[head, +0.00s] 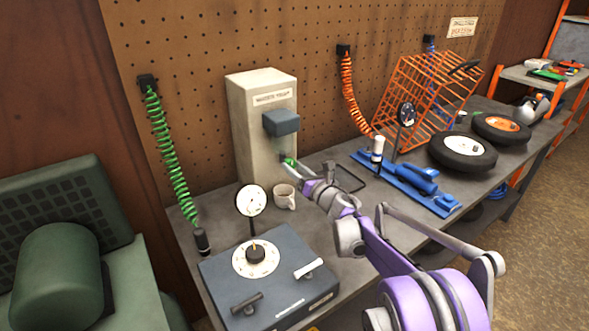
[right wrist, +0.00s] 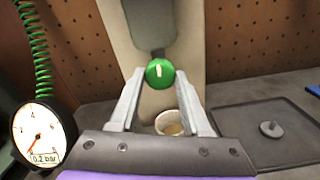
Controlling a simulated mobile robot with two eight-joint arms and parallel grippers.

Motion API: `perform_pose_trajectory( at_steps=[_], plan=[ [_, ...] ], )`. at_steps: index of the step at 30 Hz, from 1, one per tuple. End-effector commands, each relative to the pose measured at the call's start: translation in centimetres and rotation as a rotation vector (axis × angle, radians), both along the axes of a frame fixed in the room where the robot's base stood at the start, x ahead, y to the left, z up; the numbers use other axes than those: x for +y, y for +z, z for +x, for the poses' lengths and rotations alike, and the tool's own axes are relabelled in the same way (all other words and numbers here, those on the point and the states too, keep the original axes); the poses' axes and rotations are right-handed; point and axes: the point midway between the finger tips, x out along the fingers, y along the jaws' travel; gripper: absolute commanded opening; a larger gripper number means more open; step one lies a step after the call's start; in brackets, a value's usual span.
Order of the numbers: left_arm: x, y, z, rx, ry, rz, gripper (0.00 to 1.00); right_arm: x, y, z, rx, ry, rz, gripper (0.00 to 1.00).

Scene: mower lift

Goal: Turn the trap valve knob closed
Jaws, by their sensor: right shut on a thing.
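The trap is a tall beige box (head: 262,122) with a label and a grey-blue block (head: 281,122) on its front, standing against the pegboard. Its small round green knob (head: 288,161) sits low on the front, below the block. In the right wrist view the green knob (right wrist: 160,73) faces me, with a short white mark that stands nearly upright. My right gripper (head: 289,165) is shut on the knob, one finger on each side; it also shows in the right wrist view (right wrist: 160,78). My left gripper is not in view.
A mug (head: 284,196) stands on the bench just below the knob. A grey-blue box with a dial (head: 255,258) and a round gauge (head: 251,200) are nearer. A blue jack (head: 412,182), an orange crate (head: 425,95) and wheels (head: 463,155) lie to the right.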

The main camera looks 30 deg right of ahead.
Motion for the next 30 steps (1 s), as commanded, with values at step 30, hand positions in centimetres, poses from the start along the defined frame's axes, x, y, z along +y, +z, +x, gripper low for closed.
perform_pose_trajectory(
  at_steps=[30],
  plan=[
    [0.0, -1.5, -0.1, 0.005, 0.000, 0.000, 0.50, 0.1, -0.1, -0.1, 0.127, 0.000, 0.906, 0.00]
  ],
)
